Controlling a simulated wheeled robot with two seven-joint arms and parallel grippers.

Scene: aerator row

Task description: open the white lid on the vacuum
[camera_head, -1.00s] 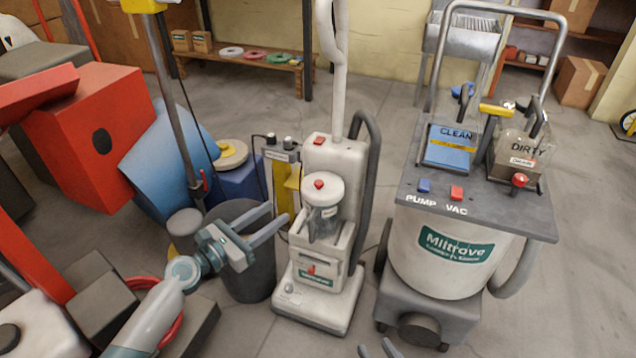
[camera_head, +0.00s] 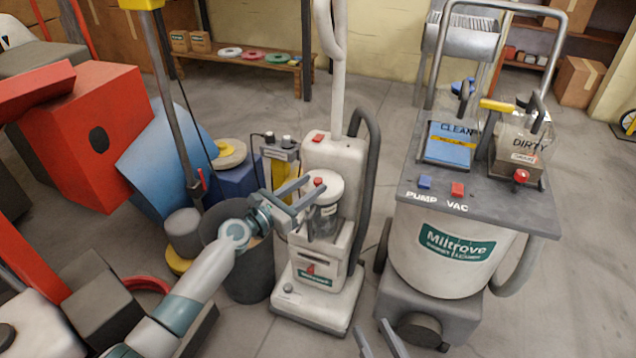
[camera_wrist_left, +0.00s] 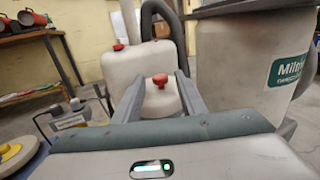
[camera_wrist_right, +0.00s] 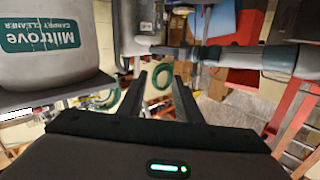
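The upright vacuum (camera_head: 336,160) is cream-white and stands in the middle of the head view. Its white lid (camera_head: 329,192) with a red knob (camera_head: 319,181) sits on a clear canister (camera_head: 325,222). The lid (camera_wrist_left: 160,102) and knob (camera_wrist_left: 160,79) also show in the left wrist view, between and beyond my finger tips. My left gripper (camera_head: 307,189) is open at the lid's left side, its fingers partly covering the lid. Whether they touch it I cannot tell. My right gripper (camera_head: 378,338) is open and empty, low at the bottom edge of the head view.
A Miltrove carpet cleaner (camera_head: 447,245) stands close on the right. A dark bin (camera_head: 243,262) is just left of the vacuum, under my left arm. A bench (camera_head: 245,62) is behind.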

